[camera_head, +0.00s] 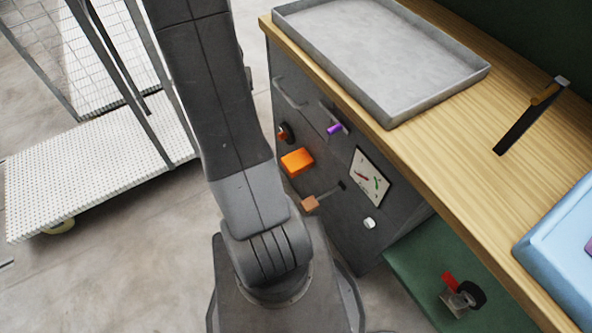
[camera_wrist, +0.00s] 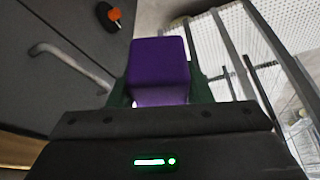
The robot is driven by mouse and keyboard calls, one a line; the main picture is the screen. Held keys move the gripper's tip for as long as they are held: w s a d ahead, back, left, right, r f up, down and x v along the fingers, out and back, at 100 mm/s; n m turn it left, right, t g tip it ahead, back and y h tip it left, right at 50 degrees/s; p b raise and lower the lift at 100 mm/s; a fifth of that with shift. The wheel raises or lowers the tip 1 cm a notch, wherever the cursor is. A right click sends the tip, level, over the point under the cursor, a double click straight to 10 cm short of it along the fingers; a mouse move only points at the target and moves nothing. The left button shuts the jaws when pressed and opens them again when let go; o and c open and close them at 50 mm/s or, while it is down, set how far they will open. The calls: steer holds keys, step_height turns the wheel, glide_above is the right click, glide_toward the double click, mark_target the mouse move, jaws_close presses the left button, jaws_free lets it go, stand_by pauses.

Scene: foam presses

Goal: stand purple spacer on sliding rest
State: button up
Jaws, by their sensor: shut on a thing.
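In the wrist view, the purple spacer (camera_wrist: 157,62) is a block with a squarish end face. My gripper (camera_wrist: 160,92) is shut on it, with dark green fingers on its left and right sides. The spacer is held in front of a dark cabinet front and the floor, and nothing is seen under it. In the head view my arm shows, but the gripper and the held spacer cannot be made out. I cannot pick out the sliding rest in either view.
A wooden worktop (camera_head: 440,150) bears a grey tray (camera_head: 390,118), a dark-bladed tool (camera_head: 520,130) and a blue tray (camera_head: 545,245) at the right edge. The dark cabinet front (camera_head: 320,225) has protruding handles and an orange block (camera_head: 297,161). A white mesh cart (camera_head: 90,180) stands left.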

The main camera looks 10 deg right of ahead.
steer(key=s+a+f+b, duration=0.1)
steer(key=s+f+b, duration=0.3)
steer(key=f+b, duration=0.85)
steer(key=s+a+f+b, duration=0.1)
steer(key=s+f+b, duration=0.3)
steer(key=f+b, duration=0.8)
steer(key=r+p, duration=0.1)
steer(key=p, duration=0.4)
glide_above(295, 155)
steer(key=s, duration=0.2)
steer(key=shift+w+a+f, duration=0.1)
steer(key=shift+a+f, duration=0.05)
steer(key=shift+f, duration=0.3)
steer(key=shift+a+f+b, duration=0.1)
steer(key=shift+f+b, duration=0.35)
steer(key=shift+f, duration=0.4)
step_height(295, 155, down, 4)
steer(key=shift+f+b, duration=0.1)
steer(key=shift+b, duration=1.05)
steer(key=shift+d, duration=0.25)
